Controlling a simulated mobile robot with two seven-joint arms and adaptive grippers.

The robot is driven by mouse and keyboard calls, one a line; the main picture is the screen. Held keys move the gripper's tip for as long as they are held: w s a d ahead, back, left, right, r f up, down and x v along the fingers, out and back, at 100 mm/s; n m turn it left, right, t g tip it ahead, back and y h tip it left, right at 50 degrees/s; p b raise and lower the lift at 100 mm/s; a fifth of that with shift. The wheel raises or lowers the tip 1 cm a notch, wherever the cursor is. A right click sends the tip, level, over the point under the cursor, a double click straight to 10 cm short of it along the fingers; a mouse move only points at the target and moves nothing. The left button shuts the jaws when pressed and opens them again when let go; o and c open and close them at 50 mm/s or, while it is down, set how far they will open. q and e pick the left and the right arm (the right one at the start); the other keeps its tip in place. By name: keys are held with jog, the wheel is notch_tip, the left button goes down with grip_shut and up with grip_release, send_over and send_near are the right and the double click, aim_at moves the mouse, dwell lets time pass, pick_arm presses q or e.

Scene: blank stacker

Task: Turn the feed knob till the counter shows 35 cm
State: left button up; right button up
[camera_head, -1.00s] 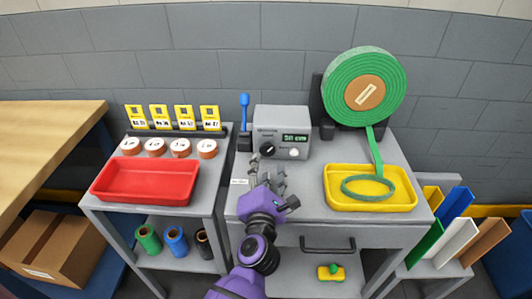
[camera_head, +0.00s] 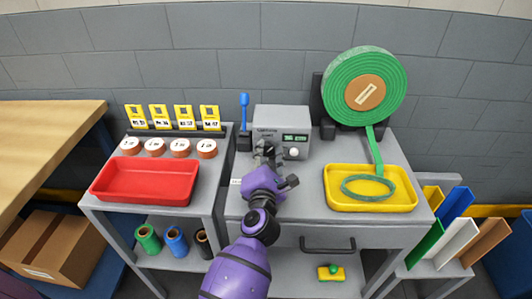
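The feed machine is a grey box (camera_head: 283,121) at the back of the right-hand table. Its green counter display (camera_head: 295,138) is lit, but its digits are too small to read surely. A white round knob (camera_head: 293,152) sits below the display. The black knob on the left of the front face is hidden behind my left gripper (camera_head: 266,153). That gripper is at the front face; I cannot tell whether its fingers touch or grip the knob. A green strip roll (camera_head: 365,86) stands to the right, its strip running down to a loop (camera_head: 368,188). My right gripper is out of view.
A yellow tray (camera_head: 409,200) holds the loop. A red tray (camera_head: 145,198), several white-topped rolls (camera_head: 155,146) and yellow cards (camera_head: 160,114) are on the left table. A blue-handled tool (camera_head: 244,108) stands left of the machine. The tabletop between arm and yellow tray is clear.

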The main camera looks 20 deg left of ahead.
pick_arm(q)
jog(key=shift+r, duration=0.1)
jog(key=shift+c, duration=1.2)
jog(key=shift+r+n+p, duration=0.1)
jog(key=shift+n+p, duration=0.35)
jog(key=shift+n, duration=0.55)
jog(key=o, duration=1.1)
jog(key=shift+a, duration=0.1)
jog(key=shift+s, duration=0.15)
jog(key=v, duration=1.1)
jog(key=shift+s, duration=0.3)
